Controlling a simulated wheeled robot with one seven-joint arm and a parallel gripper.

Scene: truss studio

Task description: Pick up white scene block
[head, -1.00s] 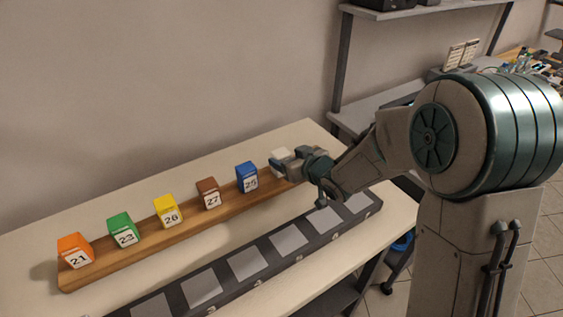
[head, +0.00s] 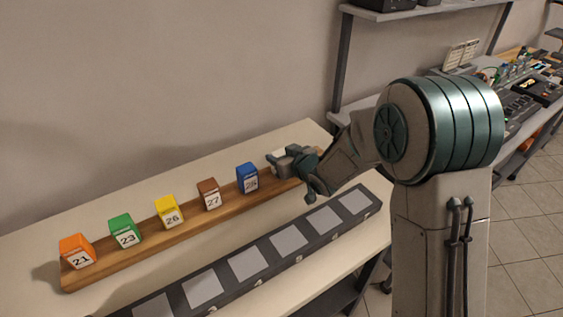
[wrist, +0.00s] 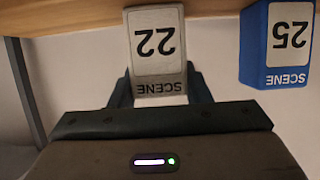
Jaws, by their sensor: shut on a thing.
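The white scene block (wrist: 157,88), marked 22, sits between the fingers of my gripper (wrist: 158,92) in the wrist view. The fingers are shut on its two sides. In the head view my gripper (head: 284,163) is at the right part of the wooden rack (head: 130,255), and it hides most of the white block; only a pale bit (head: 277,155) shows. The block is at the rack's wooden edge in the wrist view; I cannot tell whether it still touches the rack.
The blue block (head: 247,178) marked 25 stands close to the left of my gripper. Brown (head: 209,194), yellow (head: 169,211), green (head: 125,231) and orange (head: 77,251) blocks stand further left. A dark strip with grey squares (head: 247,264) lies in front. A shelf (head: 420,15) stands behind.

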